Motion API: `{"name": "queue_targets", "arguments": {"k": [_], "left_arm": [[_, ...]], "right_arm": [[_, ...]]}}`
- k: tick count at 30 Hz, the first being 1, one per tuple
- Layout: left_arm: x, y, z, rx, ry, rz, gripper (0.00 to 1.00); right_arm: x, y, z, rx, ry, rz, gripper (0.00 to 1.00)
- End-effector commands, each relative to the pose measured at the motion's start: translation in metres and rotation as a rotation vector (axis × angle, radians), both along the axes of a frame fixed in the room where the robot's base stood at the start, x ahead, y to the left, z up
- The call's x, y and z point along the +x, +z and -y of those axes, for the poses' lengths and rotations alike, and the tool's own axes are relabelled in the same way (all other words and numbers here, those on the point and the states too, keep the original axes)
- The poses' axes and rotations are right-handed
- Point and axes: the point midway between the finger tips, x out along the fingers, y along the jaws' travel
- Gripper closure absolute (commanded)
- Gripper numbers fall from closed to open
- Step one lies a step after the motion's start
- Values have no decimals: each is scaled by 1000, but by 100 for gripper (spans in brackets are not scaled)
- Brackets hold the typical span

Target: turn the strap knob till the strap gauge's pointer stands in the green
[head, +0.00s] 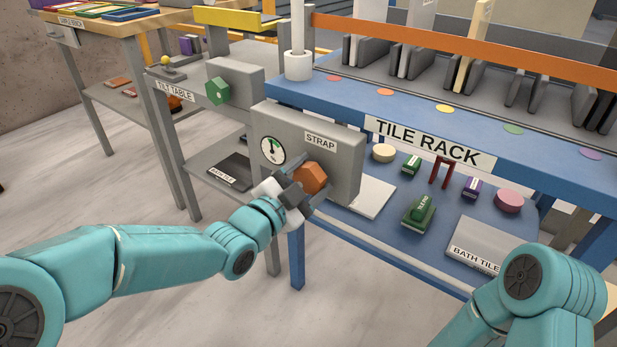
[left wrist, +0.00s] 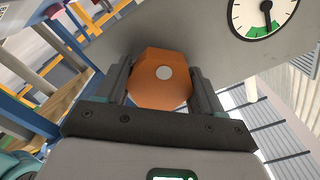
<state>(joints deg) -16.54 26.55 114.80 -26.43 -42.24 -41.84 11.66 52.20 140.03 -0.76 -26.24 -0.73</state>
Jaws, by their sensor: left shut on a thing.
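The strap knob (head: 313,177) is orange and faceted, on the front of a grey box (head: 343,168) labelled STRAP. My left gripper (head: 295,188) is shut on it. In the left wrist view the knob (left wrist: 160,80) sits between the two fingers, a pale disc on its face. The strap gauge (head: 272,150) is a round white dial left of the knob. It also shows, cut by the top edge, in the left wrist view (left wrist: 262,14). There its dark pointer points into the green band. My right gripper is out of view; only part of my right arm shows.
A blue tile rack (head: 430,113) stands right of the box, with tiles and small blocks on its lower shelf. Clear floor (head: 150,200) lies left of the box.

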Motion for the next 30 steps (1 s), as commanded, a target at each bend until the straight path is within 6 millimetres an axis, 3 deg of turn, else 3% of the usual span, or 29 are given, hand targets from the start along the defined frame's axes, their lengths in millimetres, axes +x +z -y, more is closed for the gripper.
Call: {"name": "queue_targets", "arguments": {"k": [12,30], "left_arm": [[0,1,0,190,0,142,63],[1,2,0,234,2,175,63]], "right_arm": [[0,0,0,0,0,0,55],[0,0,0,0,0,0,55]]}}
